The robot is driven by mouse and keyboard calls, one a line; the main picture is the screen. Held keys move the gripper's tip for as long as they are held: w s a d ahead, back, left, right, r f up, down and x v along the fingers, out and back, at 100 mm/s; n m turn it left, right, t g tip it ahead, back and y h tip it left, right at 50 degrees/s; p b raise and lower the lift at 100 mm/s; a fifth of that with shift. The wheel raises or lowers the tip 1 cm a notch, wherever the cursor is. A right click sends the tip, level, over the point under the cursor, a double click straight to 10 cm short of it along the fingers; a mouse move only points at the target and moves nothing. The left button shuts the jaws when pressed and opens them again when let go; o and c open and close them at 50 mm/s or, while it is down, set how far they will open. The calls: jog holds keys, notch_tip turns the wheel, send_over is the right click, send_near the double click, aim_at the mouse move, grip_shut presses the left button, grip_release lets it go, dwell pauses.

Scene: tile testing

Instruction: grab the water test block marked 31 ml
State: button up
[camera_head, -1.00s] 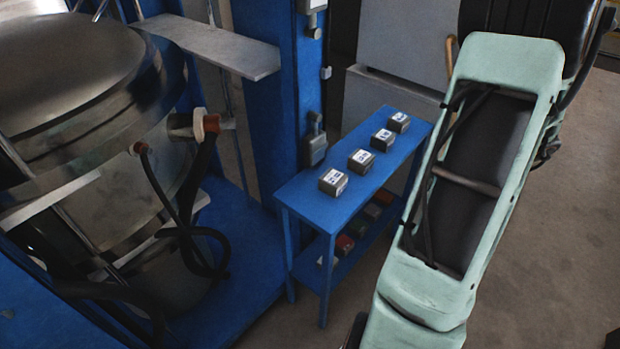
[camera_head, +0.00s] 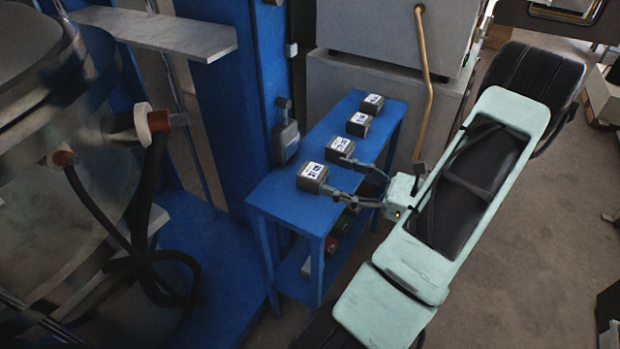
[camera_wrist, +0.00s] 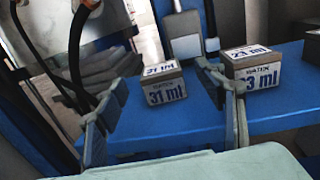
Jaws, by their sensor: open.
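The grey block marked 31 ml (camera_wrist: 164,92) stands upright on the blue table, its white label facing me in the wrist view. By its place left of the 23 ml block, it is the nearest block in the head view (camera_head: 312,177). My gripper (camera_wrist: 160,78) is open and empty, one finger left of the block and the other right of it. In the head view my gripper (camera_head: 334,174) reaches in from the right at the table edge, fingers pointing at this block. I cannot tell whether the fingertips overlap its sides.
The 23 ml block (camera_wrist: 255,75) stands close to my right finger in the wrist view. Two more blocks (camera_head: 359,124) (camera_head: 372,104) stand farther along the blue table (camera_head: 275,199). A blue post (camera_head: 260,110) rises behind the table. Several objects lie on its lower shelf.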

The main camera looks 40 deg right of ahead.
aim_at(313, 170)
jog(key=x, duration=0.2)
jog(key=b+x, duration=0.1)
jog(key=x, duration=0.1)
jog(key=f+x, duration=0.1)
jog(key=x, duration=0.1)
jog(key=shift+a, duration=0.1)
jog(key=shift+w+a+r+b, duration=0.1)
jog(key=shift+w+a+b, duration=0.15)
jog(key=shift+w, duration=0.3)
jog(key=c, duration=1.6)
jog(key=shift+r, duration=0.15)
